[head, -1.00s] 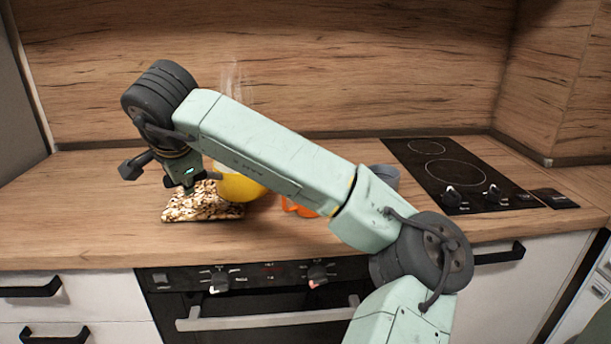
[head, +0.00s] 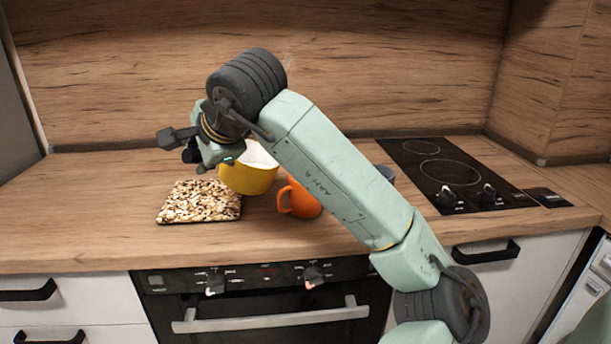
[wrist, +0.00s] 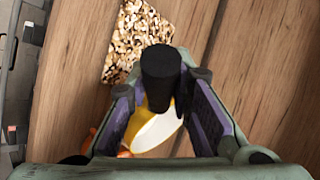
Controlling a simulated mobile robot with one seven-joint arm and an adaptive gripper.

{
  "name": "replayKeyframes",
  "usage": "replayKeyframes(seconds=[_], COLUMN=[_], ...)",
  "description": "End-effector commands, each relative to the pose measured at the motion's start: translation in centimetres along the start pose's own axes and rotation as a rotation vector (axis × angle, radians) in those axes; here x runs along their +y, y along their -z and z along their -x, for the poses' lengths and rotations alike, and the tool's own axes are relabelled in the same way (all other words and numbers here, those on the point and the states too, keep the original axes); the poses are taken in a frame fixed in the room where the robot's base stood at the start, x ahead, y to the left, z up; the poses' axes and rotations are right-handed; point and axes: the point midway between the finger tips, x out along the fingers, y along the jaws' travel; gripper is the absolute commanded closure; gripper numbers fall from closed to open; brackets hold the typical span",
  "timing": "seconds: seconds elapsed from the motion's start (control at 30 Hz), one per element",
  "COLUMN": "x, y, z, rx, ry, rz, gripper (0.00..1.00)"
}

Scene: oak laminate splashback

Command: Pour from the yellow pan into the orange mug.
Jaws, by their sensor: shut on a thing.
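The yellow pan (head: 249,179) has a pale inside and is off the counter, just left of and partly behind the orange mug in the head view. My gripper (wrist: 160,98) is shut on the pan's dark handle (wrist: 161,68); the pan's yellow rim and white inside (wrist: 156,128) show beyond it. I cannot tell what the pan holds. The orange mug (head: 304,202) stands upright on the counter, its handle to the left, its right side close to my forearm's outline. In the wrist view only bits of the mug (wrist: 123,153) show behind my left finger.
A pebble-patterned mat (head: 200,203) lies bare on the counter at left. A grey object (head: 386,172) is mostly hidden behind my arm. A black cooktop (head: 450,175) with knobs is at right. The counter's front edge is close to the mug; counter at far left is clear.

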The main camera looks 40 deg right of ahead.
Motion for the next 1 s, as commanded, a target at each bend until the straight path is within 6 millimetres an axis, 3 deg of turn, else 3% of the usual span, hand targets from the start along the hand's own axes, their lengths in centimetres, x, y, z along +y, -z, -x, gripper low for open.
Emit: replayKeyframes(seconds=[0.23,1.0], x=[-0.4,-0.7], y=[1.4,2.0], z=[2.0,2.9], rx=[-0.057,-0.078], ry=[0.077,0.107], rz=[-0.064,-0.089], gripper=[1.00,1.00])
